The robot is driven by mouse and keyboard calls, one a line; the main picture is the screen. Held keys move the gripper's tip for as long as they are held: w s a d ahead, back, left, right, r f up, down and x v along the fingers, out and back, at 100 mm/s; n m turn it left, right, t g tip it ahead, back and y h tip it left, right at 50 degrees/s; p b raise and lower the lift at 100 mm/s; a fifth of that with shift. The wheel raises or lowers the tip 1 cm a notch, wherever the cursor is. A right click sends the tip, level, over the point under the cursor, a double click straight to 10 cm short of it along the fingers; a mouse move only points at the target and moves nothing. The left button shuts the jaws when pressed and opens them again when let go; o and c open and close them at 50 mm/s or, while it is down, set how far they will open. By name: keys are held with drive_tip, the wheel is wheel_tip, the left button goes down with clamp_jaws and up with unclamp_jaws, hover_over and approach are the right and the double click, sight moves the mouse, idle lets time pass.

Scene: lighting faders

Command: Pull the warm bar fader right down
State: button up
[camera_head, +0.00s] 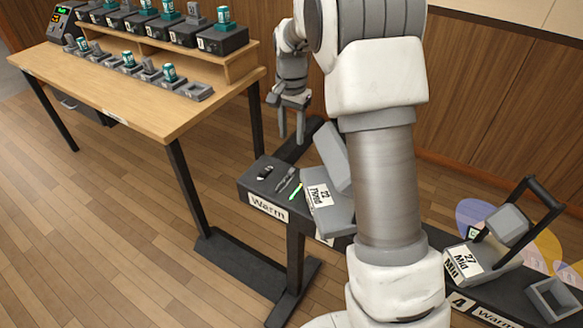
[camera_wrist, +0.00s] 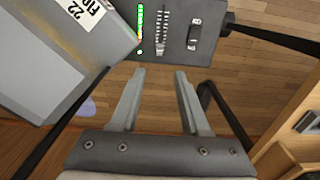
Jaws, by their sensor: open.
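The box labelled Warm (camera_head: 262,207) is dark grey and sits at the left end of a black stand. Its top carries the fader (camera_head: 285,179), with a ticked track and a small grey knob. In the wrist view the knob (camera_wrist: 160,47) is at the track end nearest my gripper, the end away from the Warm label. My gripper (camera_head: 291,140) points down above and behind the box's far edge. In the wrist view its two fingers (camera_wrist: 157,76) are apart and empty, with the knob ahead of the gap. I see no contact.
A lit green level strip (camera_wrist: 140,29) and a black rocker switch (camera_wrist: 194,36) flank the fader. A tilted grey lamp labelled 22 (camera_head: 327,190) stands close beside it. A wooden table (camera_head: 130,100) with several small devices is at left. Another lamp labelled 27 (camera_head: 470,262) is at right.

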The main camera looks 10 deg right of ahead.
sight(291, 170)
wheel_tip(291, 170, down, 12)
drive_tip(key=shift+r+b, duration=0.1)
drive_tip(key=shift+b, duration=1.05)
drive_tip(key=shift+c, duration=0.2)
clamp_jaws()
idle(0.4)
